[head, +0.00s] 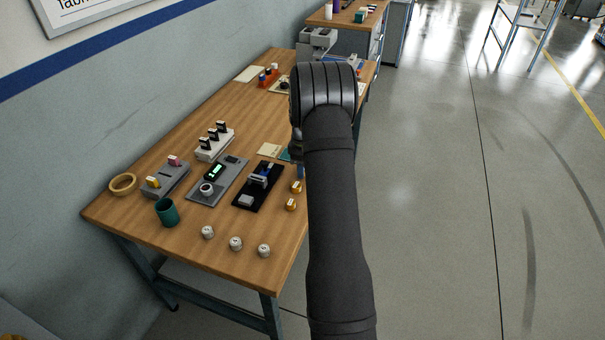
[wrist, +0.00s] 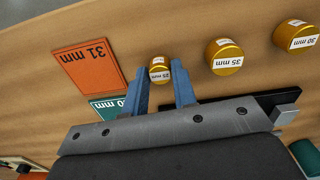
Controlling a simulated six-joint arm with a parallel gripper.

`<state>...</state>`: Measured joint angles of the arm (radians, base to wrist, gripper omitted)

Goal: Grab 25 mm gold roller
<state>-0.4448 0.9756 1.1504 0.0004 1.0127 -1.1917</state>
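The 25 mm gold roller (wrist: 159,62) stands on the wooden table in the wrist view, its white label facing my gripper. My gripper (wrist: 161,80) is open, with one blue finger to the left of this roller and one to the right. A gap shows on the right side; on the left the finger is very close, and I cannot tell if it touches. In the head view my arm hides most of the gripper, and I cannot make out the 25 mm roller there.
The 35 mm roller (wrist: 224,56) and 30 mm roller (wrist: 296,35) stand to the right in the wrist view. An orange 31 mm card (wrist: 88,68) and a teal card (wrist: 108,108) lie left. A black fixture (head: 257,187) and white rollers (head: 236,244) are on the table (head: 180,240).

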